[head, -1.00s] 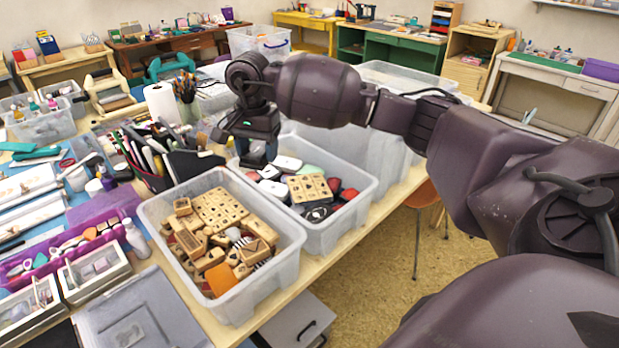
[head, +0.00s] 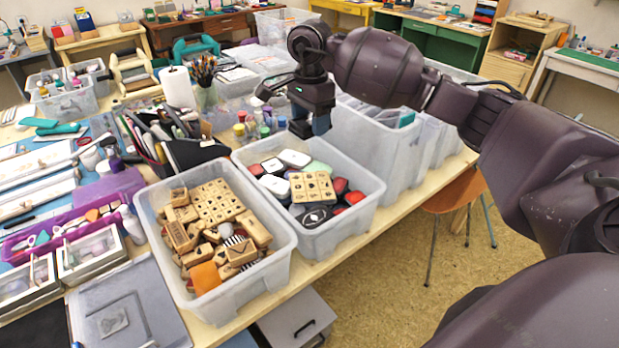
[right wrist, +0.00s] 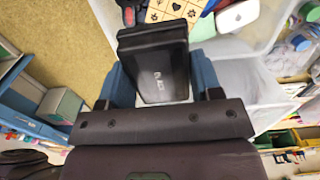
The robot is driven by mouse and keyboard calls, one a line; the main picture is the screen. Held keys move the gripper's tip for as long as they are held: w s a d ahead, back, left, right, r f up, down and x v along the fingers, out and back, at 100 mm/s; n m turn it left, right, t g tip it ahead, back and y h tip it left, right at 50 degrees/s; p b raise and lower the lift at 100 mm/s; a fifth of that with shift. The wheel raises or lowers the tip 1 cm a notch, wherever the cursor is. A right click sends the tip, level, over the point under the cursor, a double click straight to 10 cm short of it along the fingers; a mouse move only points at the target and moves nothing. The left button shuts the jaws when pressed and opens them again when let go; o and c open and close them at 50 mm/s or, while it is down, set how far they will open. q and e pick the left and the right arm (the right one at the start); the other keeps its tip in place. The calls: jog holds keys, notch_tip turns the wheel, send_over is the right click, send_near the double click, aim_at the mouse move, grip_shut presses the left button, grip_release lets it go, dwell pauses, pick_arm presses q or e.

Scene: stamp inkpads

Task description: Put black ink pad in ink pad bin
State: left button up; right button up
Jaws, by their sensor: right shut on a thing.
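My right gripper (head: 309,128) is at the back edge of the ink pad bin, above the pads in the head view. The bin is a clear plastic tub (head: 338,228) holding several red, black, white and green pads. In the right wrist view my right gripper (right wrist: 160,88) is shut on the black ink pad (right wrist: 160,72), between its two blue fingers. My left gripper is not in view.
A clear bin of wooden stamps (head: 240,296) stands left of the ink pad bin. A black pen organizer (head: 195,153) and small ink bottles (head: 252,125) stand behind. Tall clear bins (head: 375,150) stand to the right. An orange chair (head: 455,190) is beside the table.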

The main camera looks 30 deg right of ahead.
jog(key=shift+a+f, duration=0.1)
jog(key=shift+a, duration=0.15)
send_over(309, 197)
notch_tip(309, 197, down, 14)
jog(key=shift+f+b, duration=0.25)
jog(key=shift+b, duration=0.05)
jog(key=shift+f, duration=2.55)
jog(key=shift+f, duration=0.15)
jog(key=o, duration=0.9)
jog(key=shift+o, duration=0.2)
